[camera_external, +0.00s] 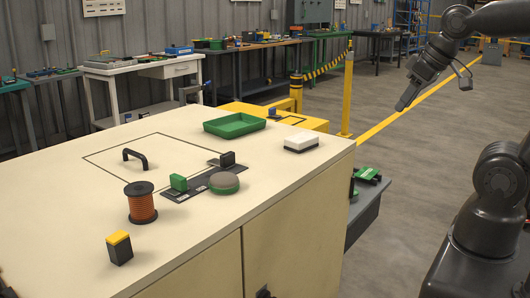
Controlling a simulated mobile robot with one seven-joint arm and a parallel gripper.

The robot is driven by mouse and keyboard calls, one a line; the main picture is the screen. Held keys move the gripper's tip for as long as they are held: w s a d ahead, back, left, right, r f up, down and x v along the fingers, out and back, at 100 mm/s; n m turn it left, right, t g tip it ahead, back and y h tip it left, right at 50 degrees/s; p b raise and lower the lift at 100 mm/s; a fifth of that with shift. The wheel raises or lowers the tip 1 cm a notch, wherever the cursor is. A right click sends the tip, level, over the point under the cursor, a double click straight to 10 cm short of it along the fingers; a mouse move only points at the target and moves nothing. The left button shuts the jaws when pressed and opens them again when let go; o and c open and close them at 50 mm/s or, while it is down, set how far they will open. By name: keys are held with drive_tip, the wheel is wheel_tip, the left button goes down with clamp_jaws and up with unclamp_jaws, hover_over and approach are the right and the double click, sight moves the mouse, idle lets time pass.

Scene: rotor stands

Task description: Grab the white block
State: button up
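The white block (301,141) is a low, flat box with a darker base. It lies on the cream cabinet top (230,247) near its right edge. My gripper (404,104) is in the air to the right of the cabinet, higher in the picture than the block and clearly apart from it. It points down and to the left. The fingers are dark and seen from the side, so I cannot tell whether they are open or shut. I see nothing hanging from them.
A green tray (234,125) lies left of the block. A grey-topped green round piece (224,183), a green block (178,183), an orange spool (141,203), a black handle (135,156) and a yellow-topped black block (119,248) stand farther left. A yellow post (347,95) rises behind the cabinet.

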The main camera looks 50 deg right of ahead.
drive_tip(key=shift+o, duration=0.4)
drive_tip(key=o, duration=1.3)
drive_tip(key=shift+w, duration=0.1)
drive_tip(key=m+g, duration=0.1)
drive_tip(key=m, duration=0.1)
approach(302, 137)
drive_tip(key=f, duration=0.1)
drive_tip(key=w+f, duration=0.1)
drive_tip(key=f, duration=0.1)
drive_tip(key=shift+w+d+h, duration=0.25)
drive_tip(key=shift+w+h, duration=0.05)
drive_tip(key=shift+w, duration=0.05)
drive_tip(key=x, duration=0.4)
drive_tip(key=shift+s+a+f, duration=0.1)
drive_tip(key=shift+s+a, duration=0.15)
drive_tip(key=shift+a, duration=0.15)
drive_tip(key=shift+w+f, duration=0.3)
drive_tip(key=shift+f, duration=0.35)
